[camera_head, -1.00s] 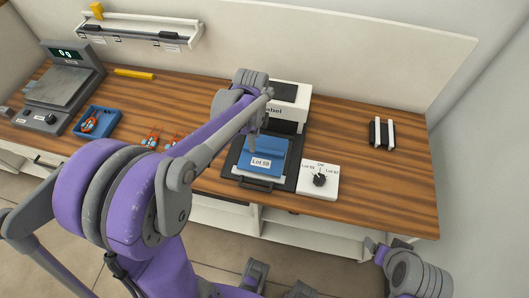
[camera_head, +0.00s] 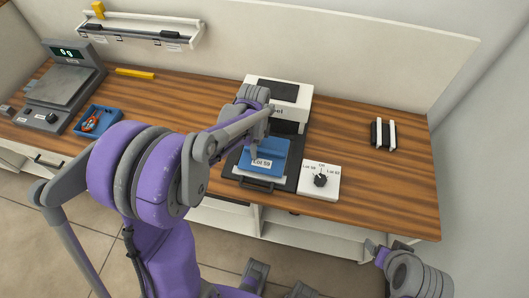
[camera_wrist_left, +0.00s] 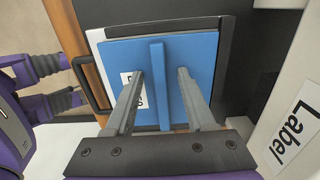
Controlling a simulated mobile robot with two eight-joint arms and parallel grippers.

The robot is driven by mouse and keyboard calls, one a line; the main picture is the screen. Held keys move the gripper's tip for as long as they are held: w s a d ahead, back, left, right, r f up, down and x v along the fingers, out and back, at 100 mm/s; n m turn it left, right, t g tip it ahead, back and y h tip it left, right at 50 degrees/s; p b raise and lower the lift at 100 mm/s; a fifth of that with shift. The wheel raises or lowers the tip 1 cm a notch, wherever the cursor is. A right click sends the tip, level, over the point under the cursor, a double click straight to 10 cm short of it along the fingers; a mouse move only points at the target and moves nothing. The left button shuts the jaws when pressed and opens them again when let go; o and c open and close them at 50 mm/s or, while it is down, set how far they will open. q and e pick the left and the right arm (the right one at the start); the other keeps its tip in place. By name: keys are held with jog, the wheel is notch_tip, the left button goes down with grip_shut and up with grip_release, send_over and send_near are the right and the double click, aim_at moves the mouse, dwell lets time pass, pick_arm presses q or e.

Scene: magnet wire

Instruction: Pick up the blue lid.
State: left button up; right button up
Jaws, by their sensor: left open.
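The blue lid (camera_head: 272,150) lies on a dark tray with a handle, in front of the white label machine, and bears a white "Lot 59" label. In the left wrist view the lid (camera_wrist_left: 195,50) fills the middle, with a raised blue ridge (camera_wrist_left: 158,95) across it. My left gripper (camera_wrist_left: 159,76) is open above the lid, one finger on each side of the ridge. I cannot tell how far the fingertips are from the lid's surface. In the head view my left arm comes over the lid from the left.
The label machine (camera_head: 300,95) stands directly behind the lid. A white dial box (camera_head: 319,181) sits to its right. A scale (camera_head: 62,88) and a blue tray (camera_head: 88,128) are at the left. Black and white bars (camera_head: 383,134) lie at the right, with bare wood between.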

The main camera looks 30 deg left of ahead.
pick_arm(q)
jog(key=shift+f, duration=0.1)
grip_shut()
dwell(0.3)
